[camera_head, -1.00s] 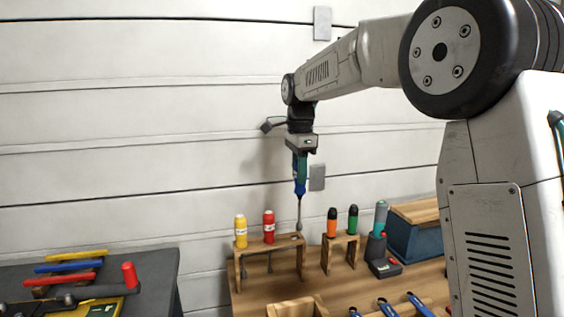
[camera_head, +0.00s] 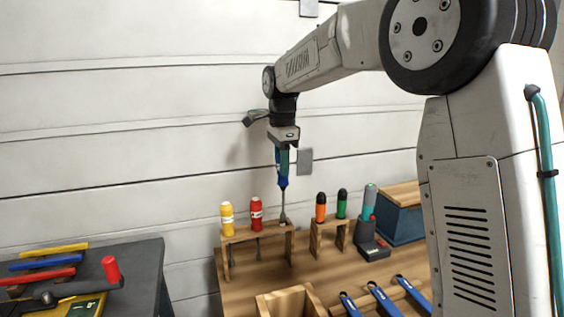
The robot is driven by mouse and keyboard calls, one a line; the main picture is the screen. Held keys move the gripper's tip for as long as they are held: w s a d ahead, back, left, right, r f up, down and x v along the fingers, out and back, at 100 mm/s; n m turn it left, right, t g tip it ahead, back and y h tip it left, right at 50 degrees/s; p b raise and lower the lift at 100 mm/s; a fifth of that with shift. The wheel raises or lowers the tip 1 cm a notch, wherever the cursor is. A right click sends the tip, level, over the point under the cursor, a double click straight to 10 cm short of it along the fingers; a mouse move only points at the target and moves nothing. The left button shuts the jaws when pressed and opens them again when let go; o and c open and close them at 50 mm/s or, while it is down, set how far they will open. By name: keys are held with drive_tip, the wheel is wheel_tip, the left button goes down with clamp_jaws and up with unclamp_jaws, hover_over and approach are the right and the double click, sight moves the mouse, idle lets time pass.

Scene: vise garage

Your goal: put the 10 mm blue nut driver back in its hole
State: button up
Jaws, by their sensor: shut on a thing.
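My gripper (camera_head: 283,147) is shut on the blue nut driver (camera_head: 283,183) and holds it upright by its handle, shaft down. The lower end of the shaft is at the right part of the wooden rack (camera_head: 243,237), at its top board. I cannot tell whether the tip is in a hole or just in front of or above it. A yellow-handled driver (camera_head: 227,218) and a red-handled driver (camera_head: 256,213) stand in the same rack to the left.
A second small rack holds an orange driver (camera_head: 320,207) and a green driver (camera_head: 342,204). A teal-and-grey tool (camera_head: 370,202) and a blue box (camera_head: 398,222) stand further right. A wooden bin (camera_head: 290,302) and blue-handled tools (camera_head: 381,299) are in front. A dark bench is at left.

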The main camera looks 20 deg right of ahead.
sight(282, 183)
drive_tip(key=shift+d+f, duration=0.15)
idle(0.3)
drive_tip(key=shift+f, duration=2.85)
drive_tip(key=shift+f, duration=1.75)
drive_tip(key=shift+f, duration=1.55)
